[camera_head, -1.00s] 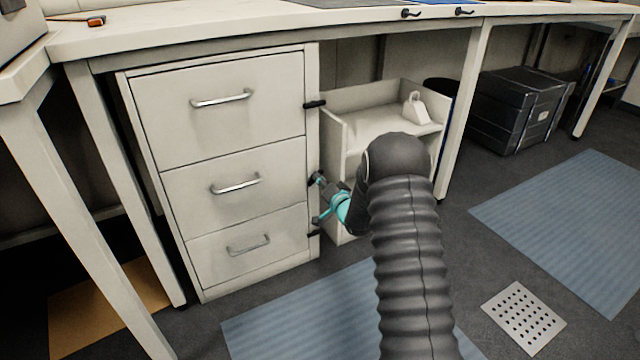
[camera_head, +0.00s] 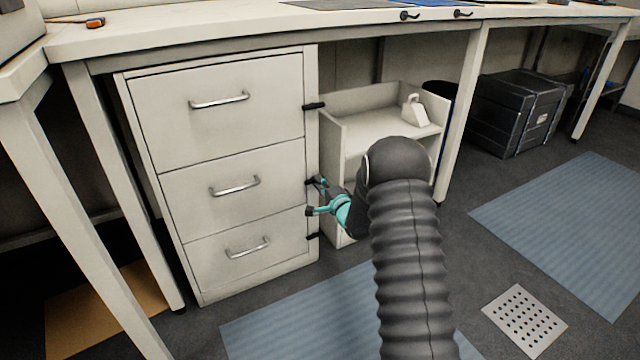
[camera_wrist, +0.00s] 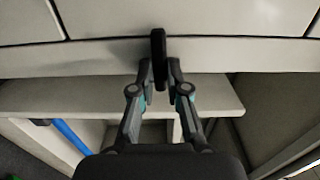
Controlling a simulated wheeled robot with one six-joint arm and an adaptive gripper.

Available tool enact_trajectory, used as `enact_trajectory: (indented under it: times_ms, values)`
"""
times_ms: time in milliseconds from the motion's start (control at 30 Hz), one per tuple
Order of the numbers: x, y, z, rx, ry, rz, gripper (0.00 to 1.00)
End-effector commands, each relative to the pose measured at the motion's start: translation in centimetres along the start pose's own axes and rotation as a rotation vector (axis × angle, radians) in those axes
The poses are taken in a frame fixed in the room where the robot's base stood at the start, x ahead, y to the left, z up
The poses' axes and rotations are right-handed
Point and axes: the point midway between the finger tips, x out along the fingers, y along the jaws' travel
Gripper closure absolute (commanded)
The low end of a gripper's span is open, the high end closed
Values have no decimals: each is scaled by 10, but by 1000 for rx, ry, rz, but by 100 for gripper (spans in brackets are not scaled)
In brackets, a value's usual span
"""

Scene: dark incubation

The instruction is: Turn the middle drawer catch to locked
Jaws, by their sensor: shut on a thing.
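The grey three-drawer cabinet has a middle drawer (camera_head: 215,190) with a silver bar handle, and it looks closed. The middle drawer catch is a small black bar on the right frame strip; in the wrist view the catch (camera_wrist: 158,52) lies across that strip, between the fingers. My gripper (camera_head: 313,197), teal and dark grey, is at the cabinet's right edge. In the wrist view my gripper (camera_wrist: 160,72) is shut on the catch, one finger on each side. In the head view the gripper partly hides this catch.
A black top catch (camera_head: 314,105) and bottom catch (camera_head: 313,236) sit on the same strip. An open shelf unit (camera_head: 375,135) with a white weight-shaped object (camera_head: 414,111) stands just right of the cabinet. The bench top (camera_head: 250,32) overhangs it. Blue mats (camera_head: 575,225) lie on the floor.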

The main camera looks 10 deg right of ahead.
Motion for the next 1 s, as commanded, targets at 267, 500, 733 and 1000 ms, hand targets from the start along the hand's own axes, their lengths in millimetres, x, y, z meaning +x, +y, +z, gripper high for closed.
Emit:
enact_trajectory:
  times_ms: [267, 500, 733, 1000]
  values:
    - [1, -2, -2, 28, 4, -5, 100]
    - [1, -2, -2, 29, 4, -5, 100]
    - [1, -1, -1, 28, 2, -3, 60]
    - [-1, -1, 0, 28, 0, -1, 60]
